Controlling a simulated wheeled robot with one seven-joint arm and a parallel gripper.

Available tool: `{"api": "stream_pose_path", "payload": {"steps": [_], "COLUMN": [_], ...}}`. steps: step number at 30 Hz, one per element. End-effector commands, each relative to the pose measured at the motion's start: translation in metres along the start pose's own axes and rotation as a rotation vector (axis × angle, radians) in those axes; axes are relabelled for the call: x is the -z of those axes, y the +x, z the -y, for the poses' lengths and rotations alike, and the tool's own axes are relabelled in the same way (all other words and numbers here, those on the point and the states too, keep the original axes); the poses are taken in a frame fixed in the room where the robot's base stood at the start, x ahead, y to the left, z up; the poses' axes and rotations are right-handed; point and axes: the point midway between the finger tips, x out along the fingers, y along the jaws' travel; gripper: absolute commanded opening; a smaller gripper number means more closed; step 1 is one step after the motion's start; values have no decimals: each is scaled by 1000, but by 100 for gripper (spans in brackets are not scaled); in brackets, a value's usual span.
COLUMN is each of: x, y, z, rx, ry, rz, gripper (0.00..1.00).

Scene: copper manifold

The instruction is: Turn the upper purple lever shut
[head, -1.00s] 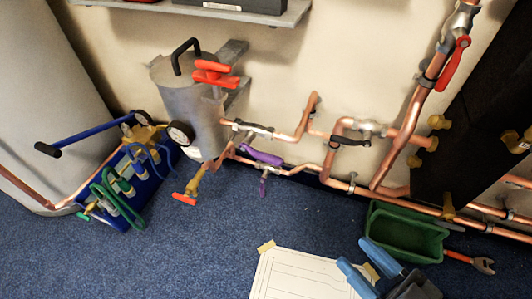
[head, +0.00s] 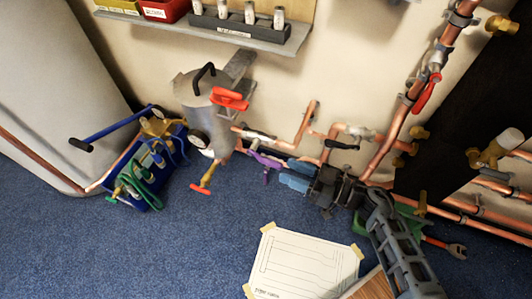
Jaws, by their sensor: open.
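The upper purple lever (head: 264,160) sits on the lower copper pipe by the wall, left of the picture's middle. It lies roughly along the pipe, sloping down to the right. A smaller purple handle (head: 266,178) hangs just below it. My gripper (head: 288,173) has blue fingertips and is open. Its fingertips point left and are close to the right end of the upper purple lever. I cannot tell whether they touch it. The gripper hides part of the pipe behind it.
A black-handled valve (head: 342,145) sits on the pipe just above my gripper. The grey tank (head: 205,105) with red handles stands to the left. A blue manifold crate (head: 147,185) is on the floor. A green bin (head: 408,211) is partly behind my arm. A taped paper sheet (head: 305,262) lies in front.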

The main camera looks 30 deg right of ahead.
Motion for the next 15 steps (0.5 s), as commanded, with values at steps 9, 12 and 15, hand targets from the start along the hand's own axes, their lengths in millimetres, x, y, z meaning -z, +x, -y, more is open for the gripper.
{"api": "stream_pose_path", "payload": {"steps": [9, 12, 15], "x": [-2, -2, -2], "y": [35, 50, 63], "z": [-2, -2, -2], "rx": [4, 4, 3], "ry": [4, 4, 4], "rz": [3, 3, 3], "gripper": [45, 45, 45]}}
